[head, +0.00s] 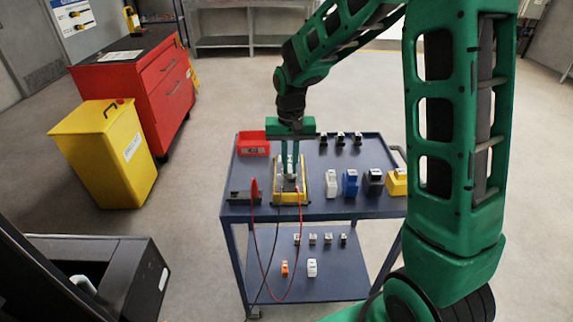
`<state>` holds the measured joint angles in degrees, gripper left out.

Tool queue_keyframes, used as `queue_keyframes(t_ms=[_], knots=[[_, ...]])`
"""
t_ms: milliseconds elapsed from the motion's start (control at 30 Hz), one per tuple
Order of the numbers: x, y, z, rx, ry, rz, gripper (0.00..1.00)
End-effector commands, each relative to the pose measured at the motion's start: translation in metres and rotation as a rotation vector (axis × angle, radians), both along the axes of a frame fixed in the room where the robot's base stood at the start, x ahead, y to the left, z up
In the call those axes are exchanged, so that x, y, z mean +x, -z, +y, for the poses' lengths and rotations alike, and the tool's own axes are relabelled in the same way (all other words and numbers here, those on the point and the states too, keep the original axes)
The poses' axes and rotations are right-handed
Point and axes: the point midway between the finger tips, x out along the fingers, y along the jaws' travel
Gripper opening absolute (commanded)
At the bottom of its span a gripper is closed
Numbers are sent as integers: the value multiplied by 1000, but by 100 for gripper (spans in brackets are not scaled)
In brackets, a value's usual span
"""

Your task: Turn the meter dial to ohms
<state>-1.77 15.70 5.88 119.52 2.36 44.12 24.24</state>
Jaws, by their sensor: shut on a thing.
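The meter (279,188) is yellow-edged and lies on the blue cart's top (330,208), near its front left. A red lead and a black lead run from it and hang over the cart's front edge. My gripper (290,172) points straight down over the meter, with its green fingers close together on the dial. The fingers hide most of the dial, so I cannot tell its setting.
A red bin (253,147) stands behind the meter. White, blue, black and yellow items stand to its right, with several small dark parts behind. A yellow box (105,155) and red cabinet (140,88) stand on the left. Floor between them and the cart is clear.

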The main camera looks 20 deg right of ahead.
Motion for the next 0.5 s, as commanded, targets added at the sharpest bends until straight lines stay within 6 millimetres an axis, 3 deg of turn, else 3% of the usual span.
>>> queue_keyframes(t_ms=[433, 500], knots=[[0, 0, 0, 1, 8, -1, 0], [0, 0, 0, 1, 8, -1, 25]])
